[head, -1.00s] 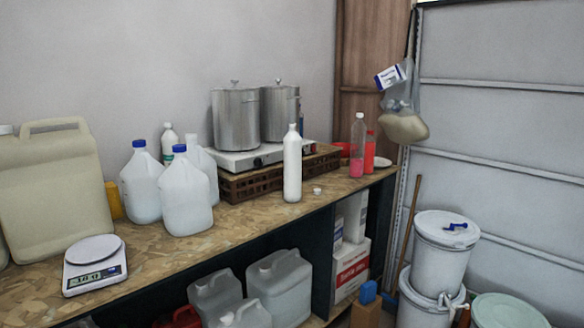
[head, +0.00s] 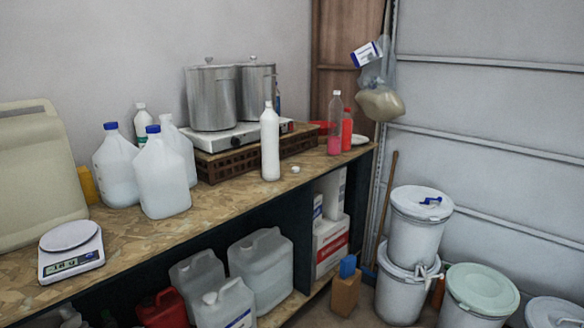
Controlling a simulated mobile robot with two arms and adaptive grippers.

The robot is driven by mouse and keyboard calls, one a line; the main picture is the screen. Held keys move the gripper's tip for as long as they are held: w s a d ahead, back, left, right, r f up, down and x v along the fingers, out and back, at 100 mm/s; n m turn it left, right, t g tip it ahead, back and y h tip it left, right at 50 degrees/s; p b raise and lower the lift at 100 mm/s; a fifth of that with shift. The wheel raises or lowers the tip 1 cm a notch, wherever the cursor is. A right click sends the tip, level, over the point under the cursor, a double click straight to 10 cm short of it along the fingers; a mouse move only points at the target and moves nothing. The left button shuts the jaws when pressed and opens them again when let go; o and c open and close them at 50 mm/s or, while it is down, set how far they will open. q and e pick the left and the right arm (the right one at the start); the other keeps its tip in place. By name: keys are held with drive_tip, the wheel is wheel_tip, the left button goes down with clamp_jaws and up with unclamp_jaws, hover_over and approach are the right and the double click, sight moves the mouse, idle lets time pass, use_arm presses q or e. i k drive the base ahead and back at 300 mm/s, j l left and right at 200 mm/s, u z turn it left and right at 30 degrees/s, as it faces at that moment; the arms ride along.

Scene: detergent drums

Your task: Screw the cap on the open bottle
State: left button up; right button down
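A tall white bottle (head: 270,146) stands upright near the front edge of the wooden workbench (head: 225,212). Its narrow top looks uncapped, but it is too small to be sure. A small white cap (head: 296,169) lies on the bench just to the right of the bottle's base, apart from it. Neither of my grippers shows in the head view.
Two steel pots (head: 211,97) on a white stove stand behind the bottle. Blue-capped jugs (head: 162,178) and a scale (head: 71,250) are to the left. A pink bottle (head: 335,124) is to the right. White drums (head: 418,225) stand on the floor. Bench front around the cap is clear.

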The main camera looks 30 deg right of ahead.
sight(269, 120)
drive_tip(key=i+l+z, duration=0.1)
drive_tip(key=i+l, duration=0.3)
drive_tip(key=i+l+z, duration=0.15)
drive_tip(key=i+l, duration=0.2)
drive_tip(key=i+l+z, duration=0.1)
drive_tip(key=i+l, duration=0.2)
drive_tip(key=i, duration=0.3)
drive_tip(key=i+l+z, duration=0.1)
drive_tip(key=i+l, duration=0.15)
drive_tip(key=i, duration=0.2)
